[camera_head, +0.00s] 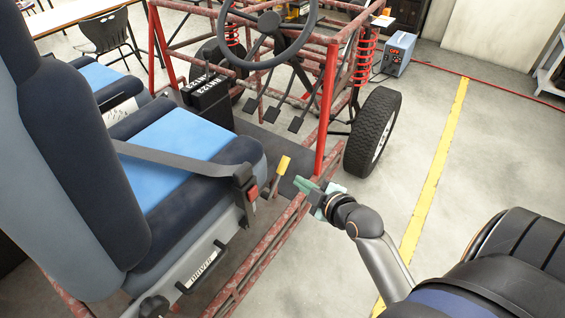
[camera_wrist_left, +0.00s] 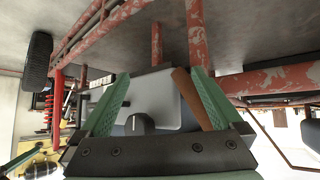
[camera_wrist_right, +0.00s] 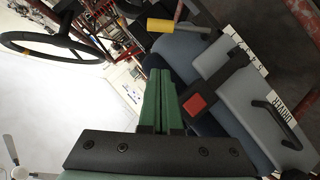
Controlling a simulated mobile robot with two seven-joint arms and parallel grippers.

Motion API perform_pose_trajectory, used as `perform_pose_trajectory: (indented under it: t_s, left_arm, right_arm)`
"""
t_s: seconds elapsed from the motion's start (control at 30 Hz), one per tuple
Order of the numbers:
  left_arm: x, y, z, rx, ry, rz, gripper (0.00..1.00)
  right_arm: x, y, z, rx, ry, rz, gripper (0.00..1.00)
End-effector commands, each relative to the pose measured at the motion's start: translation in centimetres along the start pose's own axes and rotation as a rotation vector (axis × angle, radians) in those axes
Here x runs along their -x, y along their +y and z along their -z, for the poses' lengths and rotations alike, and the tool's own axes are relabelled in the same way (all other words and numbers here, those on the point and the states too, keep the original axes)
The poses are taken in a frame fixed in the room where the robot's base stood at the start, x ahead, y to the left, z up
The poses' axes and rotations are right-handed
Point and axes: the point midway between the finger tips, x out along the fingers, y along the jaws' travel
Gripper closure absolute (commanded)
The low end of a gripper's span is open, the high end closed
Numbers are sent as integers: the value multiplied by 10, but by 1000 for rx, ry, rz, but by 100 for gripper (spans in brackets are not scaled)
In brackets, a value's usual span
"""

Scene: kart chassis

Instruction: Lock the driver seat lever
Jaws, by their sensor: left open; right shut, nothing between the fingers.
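The seat lever is a yellow handle (camera_head: 282,165) on a thin rod beside the front right corner of the driver seat (camera_head: 178,138). It stands tilted slightly right in the head view. My right gripper (camera_head: 303,185) is shut and empty, just right of the lever and apart from it. In the right wrist view the yellow handle (camera_wrist_right: 164,25) shows above the shut green fingers (camera_wrist_right: 160,85). My left gripper (camera_wrist_left: 158,85) is open and shows only in its wrist view, with a grey box with a dark knob beyond its fingers. The lever's base is partly hidden.
A red seat belt buckle (camera_head: 252,192) and a black side handle (camera_head: 205,268) are on the seat's near side. The red frame rail (camera_head: 262,255) runs below my right gripper. A red post (camera_head: 327,110) and wheel (camera_head: 373,132) stand beyond.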

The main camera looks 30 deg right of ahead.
Motion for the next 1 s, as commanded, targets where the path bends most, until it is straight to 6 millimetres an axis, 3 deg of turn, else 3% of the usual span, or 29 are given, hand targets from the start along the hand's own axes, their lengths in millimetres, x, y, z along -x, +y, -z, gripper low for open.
perform_pose_trajectory:
  t_s: [0.53, 1.0]
  left_arm:
    - [0, 0, 0, 0, -1, 1, 0]
    - [-2, 0, -3, 0, -1, 1, 0]
  right_arm:
    - [-8, 1, 0, 2, 0, -3, 100]
    - [-88, 2, 0, 0, 1, -3, 100]
